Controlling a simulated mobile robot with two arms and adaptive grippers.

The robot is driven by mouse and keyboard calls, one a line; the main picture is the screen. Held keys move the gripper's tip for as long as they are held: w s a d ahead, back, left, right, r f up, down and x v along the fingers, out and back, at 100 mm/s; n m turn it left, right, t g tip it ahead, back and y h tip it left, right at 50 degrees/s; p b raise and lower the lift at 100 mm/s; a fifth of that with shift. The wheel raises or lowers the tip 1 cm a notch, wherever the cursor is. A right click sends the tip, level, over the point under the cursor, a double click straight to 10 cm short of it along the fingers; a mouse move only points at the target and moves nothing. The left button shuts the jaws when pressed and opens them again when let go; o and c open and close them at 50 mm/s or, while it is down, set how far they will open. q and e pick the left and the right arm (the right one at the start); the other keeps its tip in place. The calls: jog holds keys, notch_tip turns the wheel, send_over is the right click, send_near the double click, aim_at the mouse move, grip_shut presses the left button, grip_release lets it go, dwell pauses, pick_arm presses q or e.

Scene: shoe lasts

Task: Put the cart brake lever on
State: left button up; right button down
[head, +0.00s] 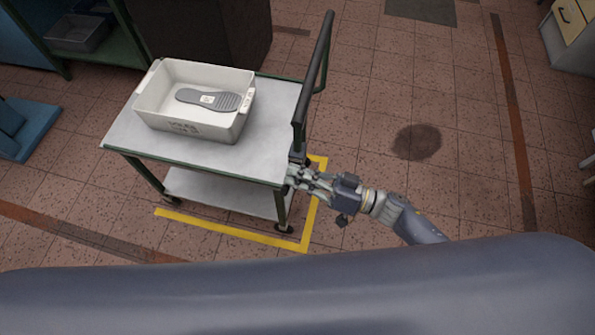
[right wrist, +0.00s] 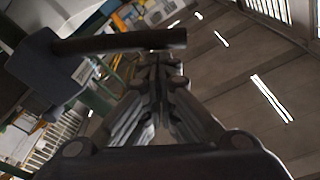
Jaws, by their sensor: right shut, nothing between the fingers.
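The cart (head: 262,135) is a green-framed trolley with a grey top and a dark push handle (head: 316,80) at its right end. A dark fitting (head: 298,156) sits at the handle's near foot. In the right wrist view a dark bar (right wrist: 120,42), seemingly the brake lever, sticks out rightward from a dark block (right wrist: 50,72). My right gripper (head: 292,173) is shut and empty at the cart's near right corner, just below the fitting. In the right wrist view its fingertips (right wrist: 160,62) are close to the bar; I cannot tell whether they touch. My left gripper is out of view.
A white bin (head: 150,110) with a grey shoe sole (head: 213,100) stands on the cart. Yellow floor tape (head: 230,233) marks the cart's near and right sides. Open tiled floor with a dark stain (head: 416,141) lies to the right.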

jog(key=shift+s, duration=0.1)
jog(key=shift+s+f+n+b, duration=0.15)
jog(key=shift+f+n+b, duration=0.15)
jog(key=shift+n, duration=0.1)
jog(key=shift+s+a, duration=0.1)
jog(key=s+f+n+g+b, duration=0.1)
jog(key=s+f+n+b, duration=0.2)
jog(key=f+n+b, duration=0.4)
jog(key=shift+a+n+y, duration=0.4)
jog(key=shift+a+n, duration=0.05)
jog(key=shift+n, duration=0.15)
jog(key=shift+f, duration=0.1)
dwell(0.3)
